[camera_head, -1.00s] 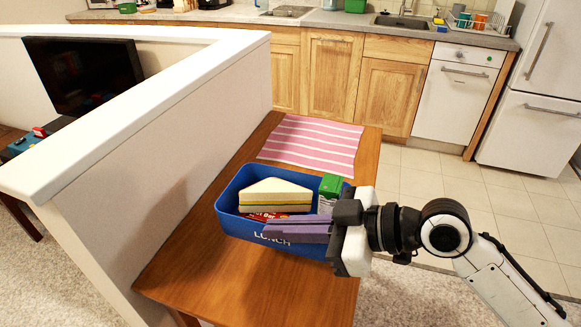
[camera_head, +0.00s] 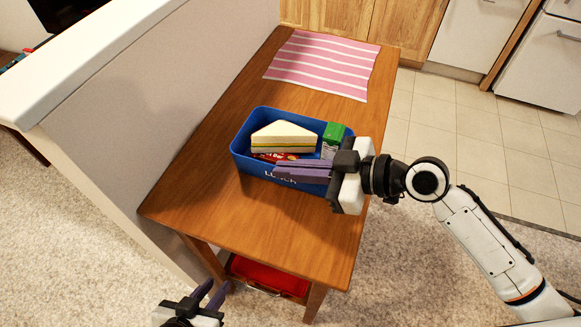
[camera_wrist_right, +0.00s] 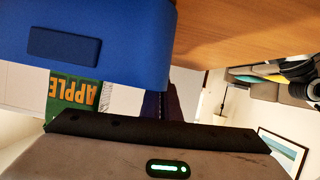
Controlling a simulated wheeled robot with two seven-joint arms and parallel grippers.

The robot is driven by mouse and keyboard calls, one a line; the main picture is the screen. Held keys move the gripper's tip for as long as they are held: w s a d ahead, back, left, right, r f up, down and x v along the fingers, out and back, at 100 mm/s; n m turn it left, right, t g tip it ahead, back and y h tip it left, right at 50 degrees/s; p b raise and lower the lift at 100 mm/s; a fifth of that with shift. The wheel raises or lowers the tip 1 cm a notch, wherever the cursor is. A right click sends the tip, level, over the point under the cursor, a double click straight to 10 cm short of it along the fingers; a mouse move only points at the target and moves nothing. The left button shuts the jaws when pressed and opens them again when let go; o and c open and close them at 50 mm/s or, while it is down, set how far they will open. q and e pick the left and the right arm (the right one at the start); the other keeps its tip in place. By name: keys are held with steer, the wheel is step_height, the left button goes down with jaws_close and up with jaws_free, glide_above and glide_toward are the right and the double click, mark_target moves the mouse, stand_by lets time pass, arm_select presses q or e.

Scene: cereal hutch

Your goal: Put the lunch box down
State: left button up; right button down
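The blue lunch box (camera_head: 243,158) is upright over the wooden table (camera_head: 190,200), its lettered front partly hidden. A sandwich (camera_head: 283,140), a green carton (camera_head: 333,136) and a red packet (camera_head: 268,157) are inside. My right gripper (camera_head: 285,170) comes from the right, its purple fingers close together on the box's front rim. In the right wrist view the box (camera_wrist_right: 120,40) fills the upper left, with the carton (camera_wrist_right: 75,100) beyond its edge. Whether the base touches the table is hard to tell. My left gripper (camera_head: 212,294) is low at the bottom edge, empty, fingers apart.
A pink striped cloth (camera_head: 325,62) lies on the table's far end. A low wall (camera_head: 150,110) runs along the table's left side. A red object (camera_head: 268,274) sits under the table. The tabletop in front of the box is clear.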

steer(key=shift+w+r, duration=0.1)
steer(key=c, duration=2)
jaws_free()
steer(key=b+v, duration=0.1)
steer(key=v, duration=1.1)
steer(key=shift+b, duration=0.35)
steer(key=shift+f, duration=0.2)
